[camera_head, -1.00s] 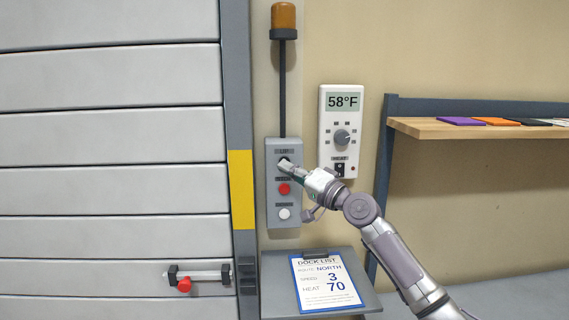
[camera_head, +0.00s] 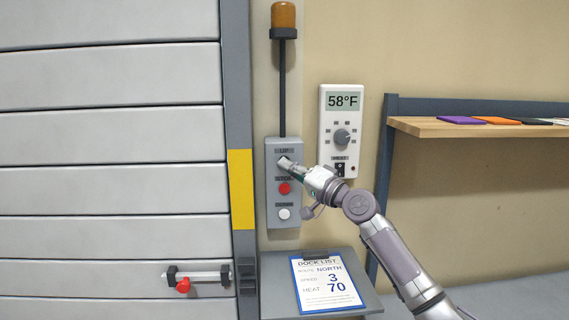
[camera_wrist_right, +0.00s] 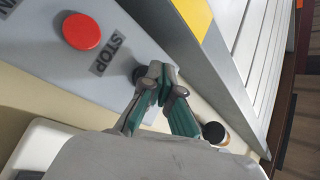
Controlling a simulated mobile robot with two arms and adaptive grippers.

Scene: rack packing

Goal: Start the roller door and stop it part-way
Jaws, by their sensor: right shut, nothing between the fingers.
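The roller door (camera_head: 110,135) fills the left of the head view, its grey slats reaching down to the picture's bottom edge. The grey control box (camera_head: 273,210) beside it carries an UP label, a red STOP button (camera_head: 285,188) and a white button (camera_head: 284,213) below. My right gripper (camera_head: 286,163) is shut and empty, its tips at the top button under the UP label and hiding most of it. In the wrist view the tips (camera_wrist_right: 152,75) lie at a dark button (camera_wrist_right: 138,74), near the red button (camera_wrist_right: 82,31); contact is unclear. My left gripper is out of view.
An amber beacon (camera_head: 283,17) stands on a pole above the box. A thermostat (camera_head: 327,120) reading 58°F hangs to the right. A clipboard (camera_head: 312,300) lies on a grey shelf (camera_head: 275,268) below. A wooden shelf (camera_head: 420,128) with coloured folders is farther right.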

